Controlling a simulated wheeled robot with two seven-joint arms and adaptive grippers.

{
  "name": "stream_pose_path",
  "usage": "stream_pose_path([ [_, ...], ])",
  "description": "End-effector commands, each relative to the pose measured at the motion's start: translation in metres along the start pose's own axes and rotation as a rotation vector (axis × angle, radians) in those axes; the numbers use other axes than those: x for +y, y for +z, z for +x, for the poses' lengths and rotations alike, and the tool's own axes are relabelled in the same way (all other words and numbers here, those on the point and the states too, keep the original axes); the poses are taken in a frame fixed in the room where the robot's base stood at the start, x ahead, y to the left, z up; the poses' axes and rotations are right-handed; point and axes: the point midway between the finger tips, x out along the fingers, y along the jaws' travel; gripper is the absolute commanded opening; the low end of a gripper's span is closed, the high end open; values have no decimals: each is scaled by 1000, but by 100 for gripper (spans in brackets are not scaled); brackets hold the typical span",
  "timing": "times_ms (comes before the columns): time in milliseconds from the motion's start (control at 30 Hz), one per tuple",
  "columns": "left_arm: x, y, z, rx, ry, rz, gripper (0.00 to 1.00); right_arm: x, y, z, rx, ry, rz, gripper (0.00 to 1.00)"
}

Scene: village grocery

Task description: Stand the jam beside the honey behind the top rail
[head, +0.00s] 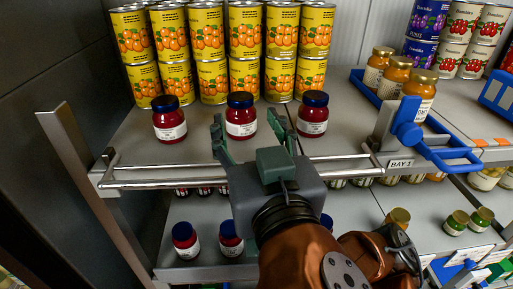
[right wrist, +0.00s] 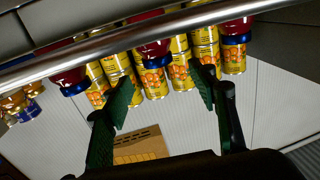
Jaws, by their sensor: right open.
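Three red jam jars with dark blue lids stand upright in a spaced row on the top shelf, behind the rail (head: 240,178): left (head: 169,125), middle (head: 240,121) and right (head: 313,118). Amber honey jars with gold lids (head: 420,92) stand farther right, by a blue-edged tray. My right gripper (head: 250,130) is open and empty at the rail, its fingers pointing toward the shelf. The middle jar shows between the fingers, apart from them. In the right wrist view, the open right gripper (right wrist: 162,92) has the middle jar (right wrist: 152,48) beyond it. My left gripper is not in view.
Stacked yellow cans (head: 205,80) line the back of the top shelf. A blue bracket (head: 440,150) stands by the "BAY 1" sign (head: 401,163). More blue-lidded jars (head: 185,240) stand on the lower shelf. The top shelf between the right jam jar and the honey looks clear.

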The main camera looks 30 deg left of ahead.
Motion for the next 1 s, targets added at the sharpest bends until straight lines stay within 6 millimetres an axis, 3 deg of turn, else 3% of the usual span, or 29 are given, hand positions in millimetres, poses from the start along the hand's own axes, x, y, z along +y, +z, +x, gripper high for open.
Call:
stream_pose_path([
  [400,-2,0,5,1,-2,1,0,3,0,-25,-2,10,-2,53],
  [600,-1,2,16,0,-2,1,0,1,2,-49,-3,6,1,53],
  [1000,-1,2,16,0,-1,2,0,2,1,-54,-5,6,2,53],
])
